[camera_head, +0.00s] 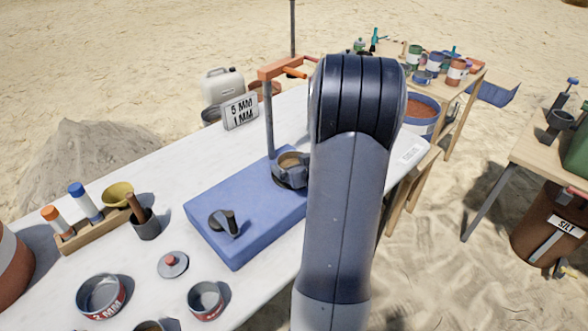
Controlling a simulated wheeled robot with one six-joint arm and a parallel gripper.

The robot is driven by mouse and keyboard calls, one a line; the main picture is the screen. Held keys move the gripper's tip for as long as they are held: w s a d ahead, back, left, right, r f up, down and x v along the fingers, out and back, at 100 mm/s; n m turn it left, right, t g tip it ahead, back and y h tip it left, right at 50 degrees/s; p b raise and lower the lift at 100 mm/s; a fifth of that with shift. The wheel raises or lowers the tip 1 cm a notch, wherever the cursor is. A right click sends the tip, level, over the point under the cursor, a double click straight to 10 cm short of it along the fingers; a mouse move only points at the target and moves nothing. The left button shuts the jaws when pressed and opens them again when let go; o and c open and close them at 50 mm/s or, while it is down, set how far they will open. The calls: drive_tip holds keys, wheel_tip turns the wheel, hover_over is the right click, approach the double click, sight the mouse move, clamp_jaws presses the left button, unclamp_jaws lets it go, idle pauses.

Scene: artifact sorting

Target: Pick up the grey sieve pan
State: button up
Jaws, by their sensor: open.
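A wide, round grey pan (98,298) with a red label lettered "MM" stands on the white table at the lower left. A smaller grey round vessel (206,298) with a red band stands to its right. I cannot tell for certain which is the sieve pan. Both look open at the top and stand apart. A flat grey lid (173,266) with a red knob lies between and behind them. My arm fills the middle right of the picture. My gripper is not visible, and part of the table is hidden behind the arm.
A blue machine base (240,215) with a dark knob, a grey holder (291,171) and an orange-topped post sits mid-table. A wooden rack (85,234) and dark cup (146,224) stand at left. A "5 MM 1 MM" sign (240,111) stands behind. Another vessel is cut off below.

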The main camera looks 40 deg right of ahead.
drive_tip(key=shift+x, duration=0.8)
drive_tip(key=shift+c, duration=0.3)
drive_tip(key=c, duration=0.8)
drive_tip(key=shift+r, duration=0.1)
wheel_tip(320, 180, up, 10)
drive_tip(key=p, duration=0.3)
